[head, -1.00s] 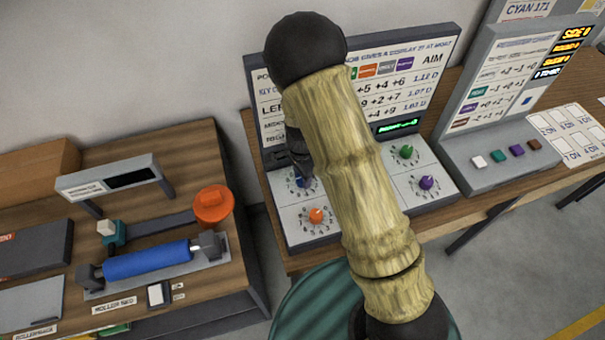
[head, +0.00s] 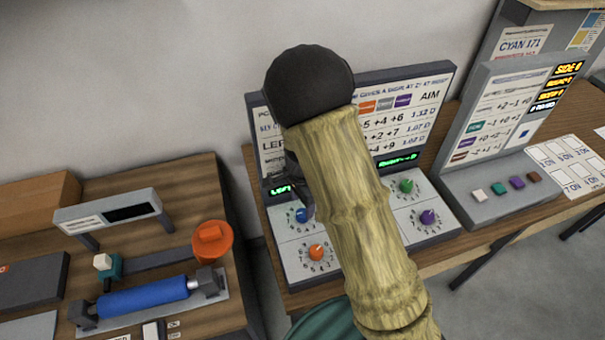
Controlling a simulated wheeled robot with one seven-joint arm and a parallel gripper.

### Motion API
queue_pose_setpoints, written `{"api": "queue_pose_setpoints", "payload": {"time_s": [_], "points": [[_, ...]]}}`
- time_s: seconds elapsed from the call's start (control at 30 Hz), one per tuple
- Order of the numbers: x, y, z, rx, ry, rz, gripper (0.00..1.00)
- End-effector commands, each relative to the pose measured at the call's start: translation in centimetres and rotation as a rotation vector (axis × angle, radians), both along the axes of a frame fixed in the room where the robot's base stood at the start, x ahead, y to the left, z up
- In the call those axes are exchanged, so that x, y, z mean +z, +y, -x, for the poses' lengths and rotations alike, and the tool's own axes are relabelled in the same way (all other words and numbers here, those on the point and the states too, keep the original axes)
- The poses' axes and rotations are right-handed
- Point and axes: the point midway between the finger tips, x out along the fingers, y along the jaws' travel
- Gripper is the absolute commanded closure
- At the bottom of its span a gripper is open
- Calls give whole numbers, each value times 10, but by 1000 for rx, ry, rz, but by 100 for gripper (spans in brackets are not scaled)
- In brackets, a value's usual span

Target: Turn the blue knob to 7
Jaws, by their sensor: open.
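The blue knob (head: 301,215) is at the upper left of the control panel (head: 285,246), inside a ring of printed numbers. Its pointer setting is too small to read. My gripper (head: 306,205) is dark and sits at the knob's upper right, mostly hidden behind my arm. It is open, and I cannot tell whether its fingers touch the knob. An orange knob (head: 317,252) lies just below the blue one. A green knob (head: 406,186) and a purple knob (head: 428,217) are on the panel's right half.
My arm covers the middle of the panel and its sign board (head: 413,108). A second console (head: 480,196) with several coloured buttons stands to the right.

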Motion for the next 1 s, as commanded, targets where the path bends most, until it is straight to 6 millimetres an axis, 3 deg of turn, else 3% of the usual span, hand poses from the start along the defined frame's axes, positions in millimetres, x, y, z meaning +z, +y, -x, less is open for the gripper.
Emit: {"api": "queue_pose_setpoints", "payload": {"time_s": [0.4, 0.6, 1.0], "points": [[86, 1, -1, 1, -6, -4, 45], [119, 1, -1, 1, -4, -3, 45], [130, -1, 0, -2, 0, 0, 45]]}}
